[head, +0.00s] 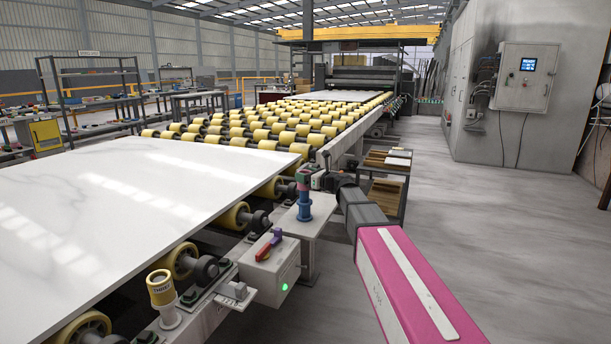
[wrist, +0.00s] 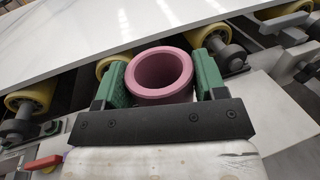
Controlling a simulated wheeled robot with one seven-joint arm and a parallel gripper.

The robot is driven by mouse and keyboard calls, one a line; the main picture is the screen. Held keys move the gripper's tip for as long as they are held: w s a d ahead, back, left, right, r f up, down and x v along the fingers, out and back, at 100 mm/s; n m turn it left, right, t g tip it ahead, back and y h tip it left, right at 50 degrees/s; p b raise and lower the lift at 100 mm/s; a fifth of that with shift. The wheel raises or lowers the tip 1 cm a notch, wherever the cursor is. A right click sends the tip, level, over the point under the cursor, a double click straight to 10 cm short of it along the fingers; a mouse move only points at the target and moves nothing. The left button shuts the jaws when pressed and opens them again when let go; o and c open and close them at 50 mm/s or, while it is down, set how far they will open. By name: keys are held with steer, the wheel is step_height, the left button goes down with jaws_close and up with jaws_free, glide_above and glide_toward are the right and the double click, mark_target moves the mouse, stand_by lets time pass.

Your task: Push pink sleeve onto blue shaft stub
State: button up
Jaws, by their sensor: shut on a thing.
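The pink sleeve (wrist: 150,78) is a short thick ring with an open bore, seen from above in the wrist view. My gripper (wrist: 160,80) is shut on it, with a green pad on each side. The blue shaft stub (head: 304,206) stands upright on a grey bracket beside the roller line in the head view. My gripper (head: 304,177) is at the top of the stub there. The sleeve is small and mostly covered by the gripper in the head view, so I cannot tell whether it is around the stub's top or just above. No blue shows in the bore.
A white stone slab (head: 130,195) lies on yellow rollers left of the stub. A grey box with a red handle (head: 268,245) and green light stands just in front. A yellow-topped post (head: 161,288) is nearer. The floor at right is clear.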

mark_target(306, 188)
steer(key=shift+f, duration=2.85)
steer(key=o, duration=1)
steer(key=v, duration=1)
steer(key=shift+s+d, duration=0.25)
steer(key=shift+d, duration=0.1)
steer(key=shift+f, duration=0.1)
